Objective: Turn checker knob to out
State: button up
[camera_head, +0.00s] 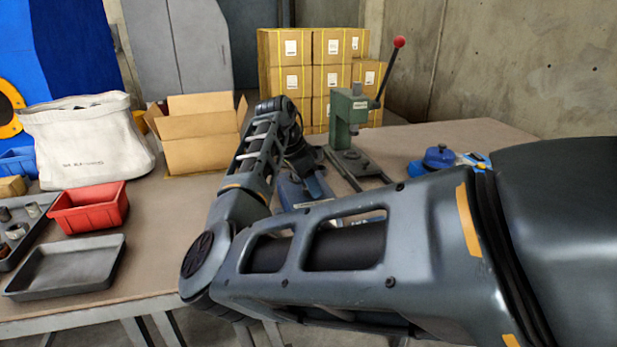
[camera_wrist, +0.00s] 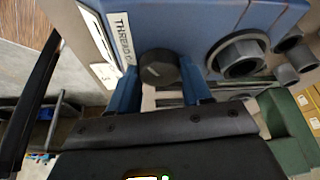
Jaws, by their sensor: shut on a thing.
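The checker is a blue box (camera_wrist: 195,25) that fills the top of the wrist view, with a white label reading "THREAD" and a cut-off letter. A black round knob (camera_wrist: 159,68) sticks out of its front face. My gripper (camera_wrist: 160,85) has its blue fingers on both sides of the knob and is shut on it. In the head view my arm hides most of the blue checker (camera_head: 293,194) and the knob. I cannot tell which way the knob is turned.
A grey round socket (camera_wrist: 241,56) sits right of the knob, with grey cylinders beside it. A green press (camera_head: 347,115) stands behind the checker. A red bin (camera_head: 88,208), grey tray (camera_head: 65,267), open carton (camera_head: 200,150) and white bag (camera_head: 85,140) stand left on the table.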

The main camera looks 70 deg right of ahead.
jog(key=n+p, duration=0.2)
jog(key=n+t+p, duration=0.1)
jog(key=n+p, duration=0.1)
jog(key=n+t+h+p, duration=0.1)
jog(key=n+p, duration=0.1)
jog(key=shift+s+r+p, duration=0.25)
jog(key=shift+p, duration=0.1)
jog(key=n+t+p, duration=0.1)
jog(key=n+p, duration=0.2)
jog(key=shift+s, duration=0.1)
jog(key=shift+a+f+n+t+p, duration=0.1)
jog(key=shift+f+n+t+p, duration=0.1)
jog(key=shift+n+t+p, duration=0.5)
jog(key=shift+n, duration=0.5)
jog(key=o, duration=1)
jog(key=shift+v, duration=3.85)
